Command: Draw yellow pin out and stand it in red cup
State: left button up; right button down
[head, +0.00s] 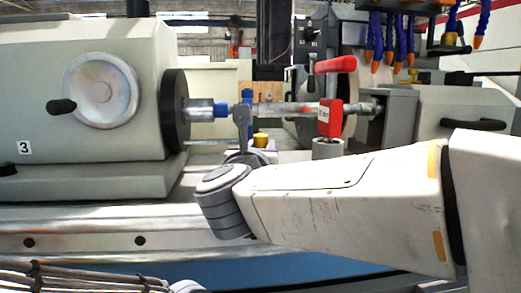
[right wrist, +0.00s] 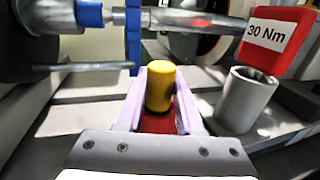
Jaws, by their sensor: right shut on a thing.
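The yellow pin (right wrist: 160,88) stands upright between the two pale fingers of my right gripper (right wrist: 161,78), which is shut on it. The pin's top also shows in the head view (head: 260,140), just above and behind my right wrist. Red (right wrist: 157,123), likely the red cup, shows below the pin between the fingers. Its outline is mostly hidden, and I cannot tell whether the pin's lower end is inside it. My right gripper (head: 245,140) is partly hidden by its own wrist in the head view. My left gripper is not in view.
A red tool marked 30 Nm (right wrist: 280,40) stands in a grey socket (right wrist: 248,98) close to the right of my gripper. A horizontal metal shaft (right wrist: 190,17) runs behind. The grinder's headstock with its handwheel (head: 101,91) fills the left.

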aim_at(261, 135)
jog(key=shift+a+f, duration=0.1)
jog(key=shift+f, duration=0.65)
jog(key=shift+r+p, duration=1.45)
jog(key=shift+r, duration=1.45)
jog(key=shift+f+b, duration=0.1)
jog(key=shift+b, duration=0.4)
jog(key=shift+b, duration=0.5)
jog(key=shift+f, duration=0.1)
